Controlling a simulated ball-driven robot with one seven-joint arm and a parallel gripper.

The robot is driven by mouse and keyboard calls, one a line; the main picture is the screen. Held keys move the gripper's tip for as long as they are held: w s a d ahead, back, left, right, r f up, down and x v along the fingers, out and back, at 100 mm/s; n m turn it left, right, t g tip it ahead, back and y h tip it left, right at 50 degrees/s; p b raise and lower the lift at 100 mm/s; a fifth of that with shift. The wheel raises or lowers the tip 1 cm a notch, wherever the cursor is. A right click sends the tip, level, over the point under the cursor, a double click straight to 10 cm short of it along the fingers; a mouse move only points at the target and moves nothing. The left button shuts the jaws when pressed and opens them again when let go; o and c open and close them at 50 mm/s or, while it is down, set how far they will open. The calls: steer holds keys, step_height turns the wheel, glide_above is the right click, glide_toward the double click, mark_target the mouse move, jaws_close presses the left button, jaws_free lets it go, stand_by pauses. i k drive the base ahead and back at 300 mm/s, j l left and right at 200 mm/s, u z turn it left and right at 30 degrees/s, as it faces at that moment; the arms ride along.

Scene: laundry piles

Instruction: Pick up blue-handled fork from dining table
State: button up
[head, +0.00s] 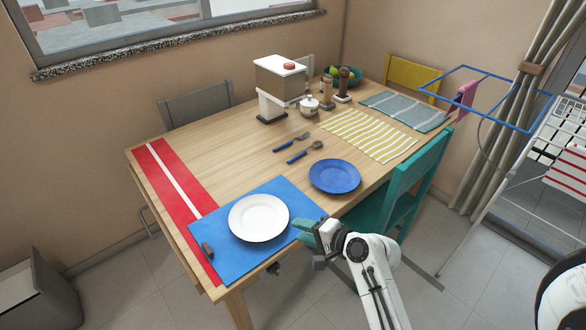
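The blue-handled fork (289,143) lies flat near the middle of the wooden dining table (225,130), its handle toward the left and its tines toward the right. A blue-handled spoon (304,152) lies beside it, nearer to me and roughly parallel. My gripper (309,237) is at the table's near edge, by the blue placemat's right corner, well short of the fork. I see nothing held in it, but its finger gap does not show clearly.
A blue plate (334,176) lies between my gripper and the cutlery. A white plate (258,218) sits on the blue placemat (215,254). A teal chair (418,178) stands at the right side. A dispenser (279,80) and shakers (327,92) stand farther back.

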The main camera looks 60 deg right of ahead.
mark_target(300, 138)
steer(key=i+l+z, duration=0.3)
steer(key=i, duration=0.25)
steer(key=i+z, duration=0.3)
steer(key=i, duration=0.25)
